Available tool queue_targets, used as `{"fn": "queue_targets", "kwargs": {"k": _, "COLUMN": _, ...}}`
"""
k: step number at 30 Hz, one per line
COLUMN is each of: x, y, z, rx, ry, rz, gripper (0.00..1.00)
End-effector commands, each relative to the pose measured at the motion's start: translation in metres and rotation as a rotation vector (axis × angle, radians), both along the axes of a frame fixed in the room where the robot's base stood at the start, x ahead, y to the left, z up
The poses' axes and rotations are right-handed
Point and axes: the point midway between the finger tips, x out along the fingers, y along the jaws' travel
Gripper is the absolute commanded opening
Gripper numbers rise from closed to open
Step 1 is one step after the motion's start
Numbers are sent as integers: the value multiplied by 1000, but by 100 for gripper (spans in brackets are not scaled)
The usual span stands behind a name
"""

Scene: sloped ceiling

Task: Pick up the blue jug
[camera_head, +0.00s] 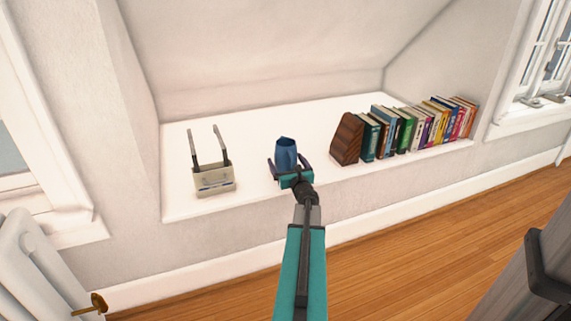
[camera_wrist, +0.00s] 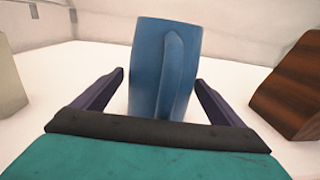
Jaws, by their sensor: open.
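The blue jug (camera_head: 286,153) stands upright on the white alcove ledge (camera_head: 262,118). In the wrist view the jug (camera_wrist: 163,62) fills the middle, with its handle ridge facing the camera. My gripper (camera_head: 288,166) is open, level with the jug's lower body in the head view. In the wrist view my gripper (camera_wrist: 160,84) has one dark finger on each side of the jug, with a visible gap on both sides. The jug's base is partly hidden behind the gripper's palm.
A wooden bookend (camera_head: 347,139) and a row of books (camera_head: 420,126) stand right of the jug. A beige box-like object with two upright prongs (camera_head: 214,179) stands to the left. A sloped ceiling (camera_head: 270,50) hangs over the ledge. Wooden floor lies in front.

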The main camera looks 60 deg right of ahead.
Motion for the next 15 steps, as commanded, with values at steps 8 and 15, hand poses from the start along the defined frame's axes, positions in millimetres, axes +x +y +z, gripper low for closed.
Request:
{"fn": "queue_targets", "kwargs": {"k": 8, "x": -1, "y": 0, "z": 0, "rx": 0, "ry": 0, "rz": -1, "gripper": 92}}
{"fn": "queue_targets", "kwargs": {"k": 15, "x": -1, "y": 0, "z": 0, "rx": 0, "ry": 0, "rz": -1, "gripper": 76}}
